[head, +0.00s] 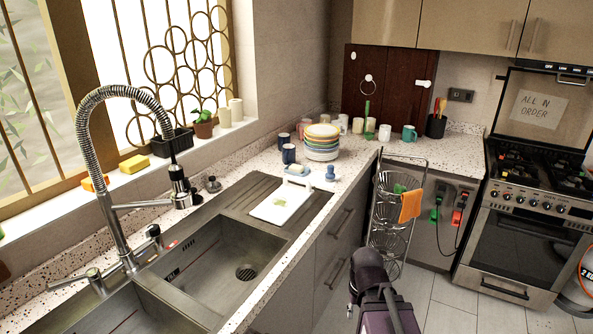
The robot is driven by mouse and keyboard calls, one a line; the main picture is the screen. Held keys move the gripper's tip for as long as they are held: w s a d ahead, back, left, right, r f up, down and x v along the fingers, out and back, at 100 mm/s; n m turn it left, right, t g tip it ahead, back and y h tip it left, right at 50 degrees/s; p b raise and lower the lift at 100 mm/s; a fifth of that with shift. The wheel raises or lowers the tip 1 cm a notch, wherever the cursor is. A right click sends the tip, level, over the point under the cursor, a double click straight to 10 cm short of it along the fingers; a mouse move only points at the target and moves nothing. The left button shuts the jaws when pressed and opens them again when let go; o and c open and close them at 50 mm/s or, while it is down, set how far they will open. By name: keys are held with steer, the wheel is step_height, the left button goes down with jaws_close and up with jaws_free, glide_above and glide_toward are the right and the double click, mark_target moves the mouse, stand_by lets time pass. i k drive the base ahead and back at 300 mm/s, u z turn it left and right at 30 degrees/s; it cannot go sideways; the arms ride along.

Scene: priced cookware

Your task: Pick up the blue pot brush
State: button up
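A small blue object (330,174) with a rounded knob on top stands on the speckled counter, right of the sink and in front of the stacked plates. It looks like the blue pot brush, but it is too small to make out bristles. My dark arm (369,262) rises from the bottom of the head view, in front of the counter's edge and well short of the blue object. I cannot make out my gripper's fingers.
A white tray (268,211) lies left of the blue object on the drainer. Stacked plates (322,145) and dark blue mugs (288,153) stand behind it. A wire basket rack (387,218) with an orange cloth (411,206) stands right of the counter. Floor (455,300) is clear before the oven.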

mark_target(330, 176)
steer(key=z, duration=0.25)
steer(key=i, duration=1.6)
steer(key=u, duration=0.35)
